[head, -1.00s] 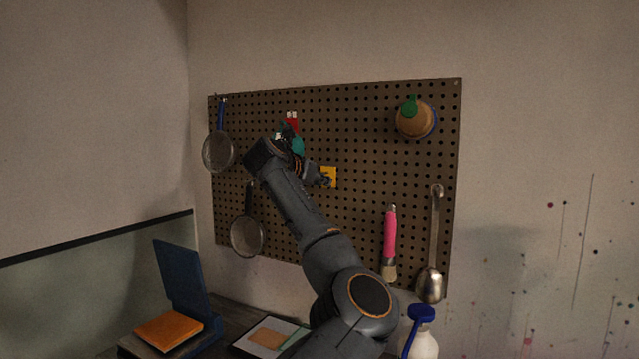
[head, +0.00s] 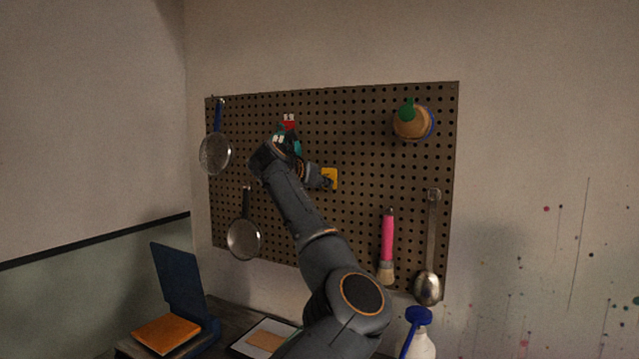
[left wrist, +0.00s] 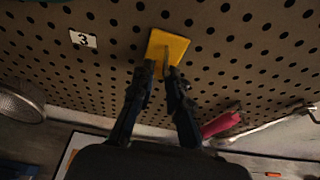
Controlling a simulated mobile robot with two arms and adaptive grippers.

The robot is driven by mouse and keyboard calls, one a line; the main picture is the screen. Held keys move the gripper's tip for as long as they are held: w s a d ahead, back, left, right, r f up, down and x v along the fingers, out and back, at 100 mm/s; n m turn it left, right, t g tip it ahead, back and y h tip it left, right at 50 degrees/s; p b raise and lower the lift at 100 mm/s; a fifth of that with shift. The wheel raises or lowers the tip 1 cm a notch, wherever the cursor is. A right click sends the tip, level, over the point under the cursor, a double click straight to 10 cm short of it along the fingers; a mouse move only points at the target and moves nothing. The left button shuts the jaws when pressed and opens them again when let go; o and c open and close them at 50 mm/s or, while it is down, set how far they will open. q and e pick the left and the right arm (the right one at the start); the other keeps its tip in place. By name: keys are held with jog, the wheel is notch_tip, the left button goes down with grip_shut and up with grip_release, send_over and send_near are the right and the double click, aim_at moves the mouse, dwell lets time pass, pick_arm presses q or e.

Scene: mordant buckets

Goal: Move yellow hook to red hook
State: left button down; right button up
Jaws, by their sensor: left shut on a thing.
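The yellow hook (head: 330,178) has a square yellow plate and sits against the brown pegboard (head: 350,120), right of centre. It also shows in the left wrist view (left wrist: 167,47), where its peg sticks out toward my fingers. My left gripper (head: 321,178) is at the yellow hook and shut on it; its fingertips also show in the left wrist view (left wrist: 158,72). The red hook (head: 290,124) is up and left of the yellow one, under a small white label. My arm partly hides the red hook, and a teal thing (head: 297,143) is beside it. My right gripper is out of view.
Two strainers hang at left (head: 215,154), (head: 244,240). A pink-handled brush (head: 388,240) and a metal spoon (head: 430,260) hang lower right, a round brown item (head: 410,122) above. A white label marked 3 (left wrist: 83,38) is on the board. A blue-capped bottle (head: 418,335) stands below.

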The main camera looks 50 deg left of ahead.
pick_arm(q)
jog(key=shift+w, duration=0.1)
jog(key=c, duration=1.2)
grip_release()
jog(key=v, duration=1.2)
jog(key=shift+f, duration=0.1)
